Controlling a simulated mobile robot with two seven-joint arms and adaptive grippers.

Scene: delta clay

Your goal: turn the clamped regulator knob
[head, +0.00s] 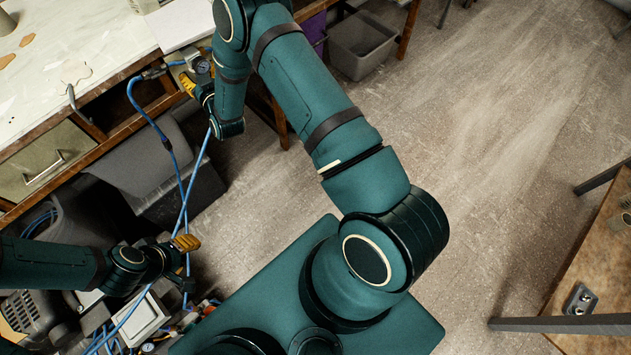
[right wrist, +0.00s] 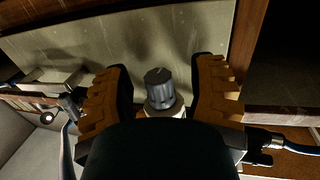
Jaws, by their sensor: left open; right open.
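The regulator knob (right wrist: 158,90) is dark, ribbed and round, on a pale collar. In the right wrist view it stands between the orange fingers of my right gripper (right wrist: 162,92), with a visible gap on each side. The right gripper is open and also shows at the bench edge in the head view (head: 190,86). There the regulator's round gauge (head: 201,65) shows beside it; the knob is hidden. My left gripper (head: 186,242) is open, low at the left, close to the blue hose (head: 184,190). I cannot tell whether it touches the hose.
The workbench (head: 90,40) fills the upper left, with a drawer (head: 45,160) below. A grey bin (head: 361,46) stands on the floor. A white box (head: 143,318) and hoses lie low at the left. A wooden table (head: 600,270) stands at right. The middle floor is clear.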

